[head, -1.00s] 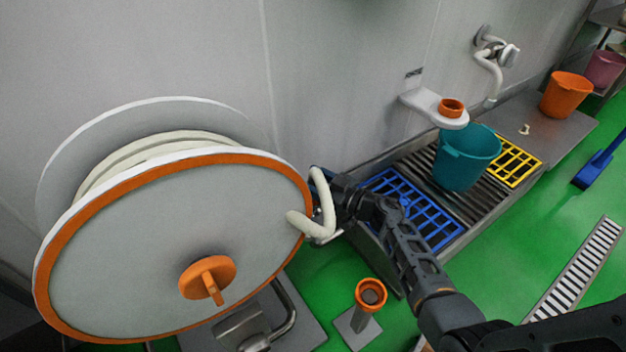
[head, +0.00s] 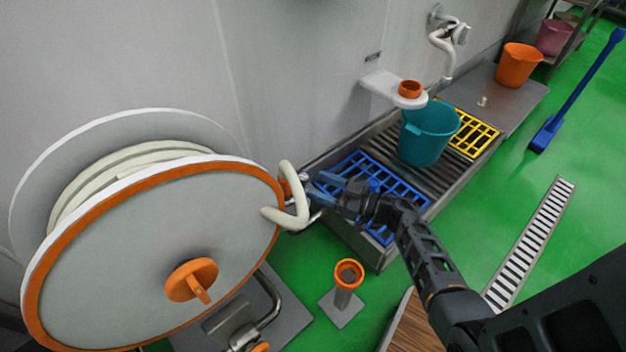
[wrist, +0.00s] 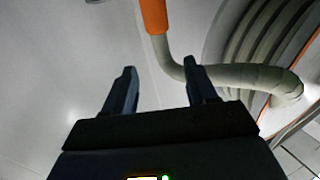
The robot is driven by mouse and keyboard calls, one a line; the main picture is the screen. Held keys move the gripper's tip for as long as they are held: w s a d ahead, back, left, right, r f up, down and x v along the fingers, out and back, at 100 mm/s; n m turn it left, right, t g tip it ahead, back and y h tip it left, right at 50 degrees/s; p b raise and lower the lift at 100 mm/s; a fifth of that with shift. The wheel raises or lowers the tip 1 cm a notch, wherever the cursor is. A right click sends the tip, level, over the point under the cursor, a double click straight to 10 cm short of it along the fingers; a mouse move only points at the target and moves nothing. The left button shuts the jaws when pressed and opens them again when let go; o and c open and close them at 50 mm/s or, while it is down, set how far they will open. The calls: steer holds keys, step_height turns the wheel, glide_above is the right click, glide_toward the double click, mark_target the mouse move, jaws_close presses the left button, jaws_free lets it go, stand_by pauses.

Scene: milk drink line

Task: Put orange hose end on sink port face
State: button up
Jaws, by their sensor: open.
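The orange hose end shows in the wrist view (wrist: 153,15) as an orange sleeve on a pale hose (wrist: 235,76), at the top beyond my fingertips. In the head view, a small orange part (head: 285,187) is partly hidden by the bent hose (head: 300,200) beside the reel. My gripper (head: 316,188) is open just right of this hose loop. In the wrist view my fingers (wrist: 160,68) are apart with nothing clearly held between them. An orange ring (head: 410,88) sits on a white wall bracket above the sink; I cannot tell whether it is the sink port face.
The large hose reel (head: 130,255) fills the left. A floor post with an orange ring (head: 349,272) stands below my gripper. The sink has a blue grate (head: 370,175), teal bucket (head: 428,135) and yellow grate (head: 475,135).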

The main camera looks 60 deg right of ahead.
steer(key=s+a+r+m+g+h, duration=0.1)
steer(key=s+a+r+g, duration=0.2)
steer(key=s+a+r, duration=1.9)
steer(key=s+a, duration=0.2)
steer(key=s, duration=0.1)
steer(key=shift+s+r+h, duration=0.3)
steer(key=shift+s+h, duration=0.1)
steer(key=shift+a, duration=0.1)
